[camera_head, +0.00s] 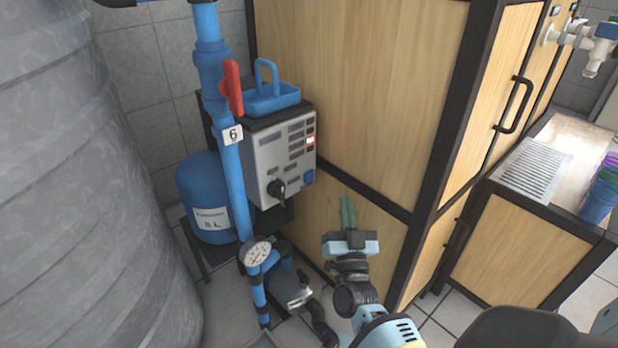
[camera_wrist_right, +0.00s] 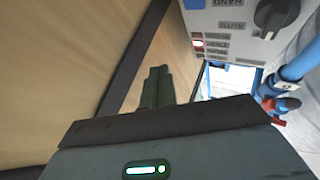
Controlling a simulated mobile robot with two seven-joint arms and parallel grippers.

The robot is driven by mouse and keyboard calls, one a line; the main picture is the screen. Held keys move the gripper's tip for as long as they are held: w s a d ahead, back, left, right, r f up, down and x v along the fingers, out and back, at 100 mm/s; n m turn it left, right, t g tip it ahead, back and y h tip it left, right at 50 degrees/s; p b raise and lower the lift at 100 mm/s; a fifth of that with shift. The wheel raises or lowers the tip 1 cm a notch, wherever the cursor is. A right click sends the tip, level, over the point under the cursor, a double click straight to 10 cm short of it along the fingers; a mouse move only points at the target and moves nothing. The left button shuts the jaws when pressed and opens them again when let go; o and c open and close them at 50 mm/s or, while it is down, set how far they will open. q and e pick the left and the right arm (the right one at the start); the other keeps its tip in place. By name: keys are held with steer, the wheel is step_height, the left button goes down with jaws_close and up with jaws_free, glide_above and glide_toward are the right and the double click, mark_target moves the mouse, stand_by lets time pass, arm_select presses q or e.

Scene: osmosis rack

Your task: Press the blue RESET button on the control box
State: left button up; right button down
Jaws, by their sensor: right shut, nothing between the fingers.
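The grey control box (camera_head: 262,150) is mounted beside the wooden cabinet in the head view. Its blue button (camera_head: 309,177) is at the lower right of its front, below a lit red lamp (camera_head: 310,140). A black knob (camera_head: 277,189) is at the lower left. The box (camera_wrist_right: 232,14) appears upside down in the right wrist view, with the blue button (camera_wrist_right: 193,4) cut by the top edge. My right gripper (camera_head: 347,203) is shut and empty, below and to the right of the button and apart from it. Its fingers also show in the wrist view (camera_wrist_right: 157,85). My left gripper is not in view.
The wooden cabinet (camera_head: 360,80) stands close beside the box and behind my right gripper. A blue pipe (camera_head: 228,165) with a red handle (camera_head: 232,88) runs left of the box. A blue tray (camera_head: 270,98) sits on top. A pressure gauge (camera_head: 257,254) is low at left.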

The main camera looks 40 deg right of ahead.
mark_target(309, 177)
steer(key=w+b, duration=0.4)
steer(key=w, duration=0.4)
steer(key=shift+w+a, duration=0.35)
steer(key=shift+w, duration=0.05)
stand_by(0.6)
stand_by(0.8)
steer(key=shift+w, duration=0.15)
stand_by(0.4)
